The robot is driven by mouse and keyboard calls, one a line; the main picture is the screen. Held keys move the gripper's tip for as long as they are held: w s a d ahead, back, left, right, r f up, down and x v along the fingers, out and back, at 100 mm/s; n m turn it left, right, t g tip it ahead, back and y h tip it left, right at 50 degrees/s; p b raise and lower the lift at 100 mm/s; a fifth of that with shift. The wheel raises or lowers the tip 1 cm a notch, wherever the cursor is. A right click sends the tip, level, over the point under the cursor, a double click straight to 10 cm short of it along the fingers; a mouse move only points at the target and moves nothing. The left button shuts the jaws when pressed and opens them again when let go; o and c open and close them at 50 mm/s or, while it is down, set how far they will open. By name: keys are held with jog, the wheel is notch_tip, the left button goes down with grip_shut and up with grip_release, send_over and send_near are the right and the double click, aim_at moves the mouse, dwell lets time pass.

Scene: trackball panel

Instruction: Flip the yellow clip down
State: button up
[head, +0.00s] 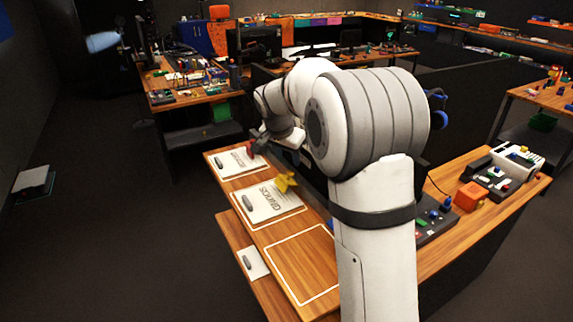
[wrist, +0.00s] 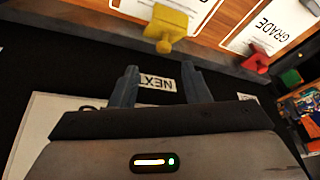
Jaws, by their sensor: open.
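The yellow clip (head: 286,181) stands up at the edge of a white sheet (head: 267,205) on the wooden table. In the wrist view the yellow clip (wrist: 168,25) is at the top, with a wide upper plate and a narrower foot. My gripper (wrist: 160,80) is open and empty. Its two fingers point toward the clip, with a clear gap between them and it. In the head view my gripper is small and partly blocked by my arm, near the far end of the table.
A red clip (wrist: 257,60) stands beside another sheet marked GRADE (wrist: 275,22). A NEXT label (wrist: 157,83) shows upside down between my fingers on a dark surface. An orange block (head: 469,196) and control boxes sit on the right. An empty white outline (head: 300,304) lies nearer.

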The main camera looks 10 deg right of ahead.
aim_at(291, 172)
jog(key=shift+w+f, duration=0.55)
jog(key=p+x, duration=0.2)
jog(key=x, duration=0.4)
jog(key=shift+w+d+f, duration=0.1)
jog(key=shift+d+f, duration=0.05)
jog(key=shift+f, duration=0.25)
jog(key=shift+c, duration=0.4)
